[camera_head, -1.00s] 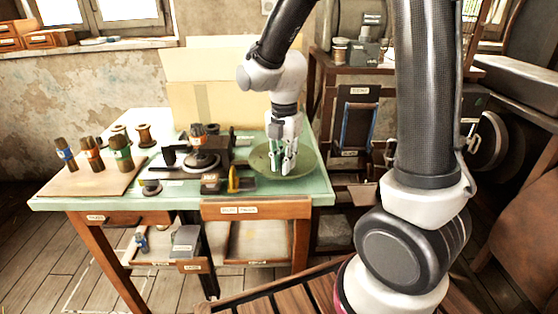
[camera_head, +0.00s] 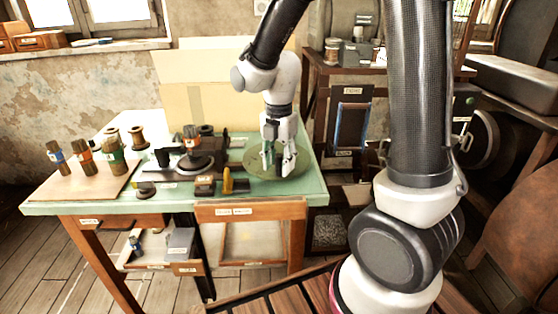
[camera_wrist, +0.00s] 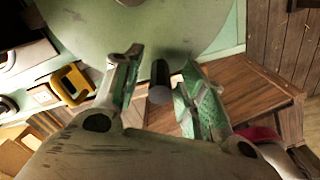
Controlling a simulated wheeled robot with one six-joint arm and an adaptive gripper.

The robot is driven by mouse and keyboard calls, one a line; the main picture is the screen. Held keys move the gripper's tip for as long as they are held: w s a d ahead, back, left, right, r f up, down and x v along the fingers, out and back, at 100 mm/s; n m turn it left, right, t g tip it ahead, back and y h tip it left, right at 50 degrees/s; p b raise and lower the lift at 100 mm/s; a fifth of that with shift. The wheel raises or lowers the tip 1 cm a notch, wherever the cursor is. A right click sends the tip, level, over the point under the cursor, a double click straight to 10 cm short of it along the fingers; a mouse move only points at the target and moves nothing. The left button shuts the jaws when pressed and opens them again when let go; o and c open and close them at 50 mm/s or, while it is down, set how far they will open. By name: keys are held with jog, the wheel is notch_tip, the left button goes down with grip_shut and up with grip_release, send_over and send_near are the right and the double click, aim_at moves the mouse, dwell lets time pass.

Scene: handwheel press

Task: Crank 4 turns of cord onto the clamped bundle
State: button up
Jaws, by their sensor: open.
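The green round handwheel (camera_head: 300,166) lies flat at the right end of the table and fills the top of the wrist view (camera_wrist: 190,22). A dark upright crank knob (camera_wrist: 160,82) stands between my gripper's (camera_wrist: 160,64) two fingers, with gaps visible on both sides. My gripper (camera_head: 278,168) is open and points down over the wheel; it hides the knob in the head view. The clamped bundle (camera_head: 192,133), dark with an orange band, stands upright at the dark press (camera_head: 196,161) left of the wheel.
A yellow-handled object (camera_head: 228,180) stands near the table's front edge, left of the wheel. Several banded bundles stand on a brown board (camera_head: 75,187) at the left, with spools (camera_head: 137,137) behind. A cream panel (camera_head: 215,95) rises behind the table.

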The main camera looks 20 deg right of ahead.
notch_tip(320, 180, up, 12)
dwell(0.5)
dwell(0.3)
jog(key=s+d+r+m+t, duration=0.2)
jog(key=s+d+m, duration=0.3)
jog(key=s+m, duration=0.3)
jog(key=s+d+r+m+t, duration=0.2)
jog(key=s+d+m, duration=0.4)
jog(key=m, duration=1.1)
jog(key=s, duration=0.3)
jog(key=shift+s+d, duration=0.2)
jog(key=shift+d, duration=0.05)
